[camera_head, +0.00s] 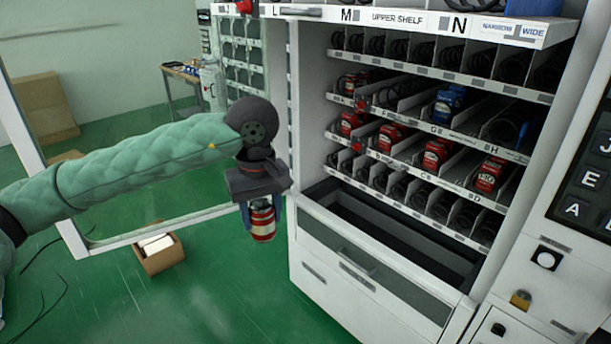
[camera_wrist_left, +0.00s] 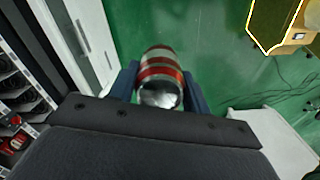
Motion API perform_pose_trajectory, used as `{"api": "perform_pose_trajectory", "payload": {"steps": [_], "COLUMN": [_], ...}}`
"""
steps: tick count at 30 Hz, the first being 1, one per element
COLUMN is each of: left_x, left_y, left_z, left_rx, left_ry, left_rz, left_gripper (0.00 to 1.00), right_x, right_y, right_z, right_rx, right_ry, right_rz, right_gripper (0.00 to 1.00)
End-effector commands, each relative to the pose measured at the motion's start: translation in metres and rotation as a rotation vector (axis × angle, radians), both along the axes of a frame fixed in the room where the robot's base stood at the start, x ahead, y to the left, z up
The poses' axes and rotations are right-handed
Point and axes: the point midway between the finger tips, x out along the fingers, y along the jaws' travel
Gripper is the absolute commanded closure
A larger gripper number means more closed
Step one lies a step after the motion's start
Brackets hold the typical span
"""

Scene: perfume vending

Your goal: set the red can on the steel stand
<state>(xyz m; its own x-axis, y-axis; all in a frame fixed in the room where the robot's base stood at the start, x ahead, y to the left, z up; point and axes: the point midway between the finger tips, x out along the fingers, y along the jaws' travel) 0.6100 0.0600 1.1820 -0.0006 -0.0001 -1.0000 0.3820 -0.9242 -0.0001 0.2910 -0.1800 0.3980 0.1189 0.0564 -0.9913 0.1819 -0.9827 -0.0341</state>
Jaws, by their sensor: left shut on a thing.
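My left gripper (camera_head: 261,208) is shut on the red can (camera_head: 263,224), which has red and pale bands. The can hangs between the two blue fingers, above the green floor and just left of the vending machine's front. The can (camera_wrist_left: 161,72) also shows in the left wrist view, between the fingers, with its shiny metal end towards the camera. I cannot make out the steel stand in either view. My right gripper is in neither view.
A cardboard box (camera_head: 160,260) lies on the floor. A table (camera_head: 183,73) stands at the back.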

Motion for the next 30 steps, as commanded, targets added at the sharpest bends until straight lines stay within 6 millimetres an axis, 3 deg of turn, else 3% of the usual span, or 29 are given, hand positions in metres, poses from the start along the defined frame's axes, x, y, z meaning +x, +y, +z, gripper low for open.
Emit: {"api": "perform_pose_trajectory", "payload": {"steps": [3,9,18,20,30], "left_x": [0.018,0.045,0.07,0.075,0.073], "left_y": [0.041,0.092,0.142,0.15,0.145], "left_z": [-0.048,-0.112,-0.174,-0.185,-0.181], "left_rx": [0.004,0.001,0.001,0.002,-0.002], "left_ry": [0.007,0.005,0.003,0.002,0.0], "left_rz": [-0.084,-0.23,-0.37,-0.394,-0.395], "left_gripper": [0.79,0.79,0.79,0.79,0.79], "right_x": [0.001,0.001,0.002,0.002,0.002], "right_y": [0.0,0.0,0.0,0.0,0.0], "right_z": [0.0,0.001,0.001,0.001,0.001], "right_rx": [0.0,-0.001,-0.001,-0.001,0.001], "right_ry": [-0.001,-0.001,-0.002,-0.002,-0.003], "right_rz": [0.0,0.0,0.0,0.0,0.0], "right_gripper": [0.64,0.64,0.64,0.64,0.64]}}
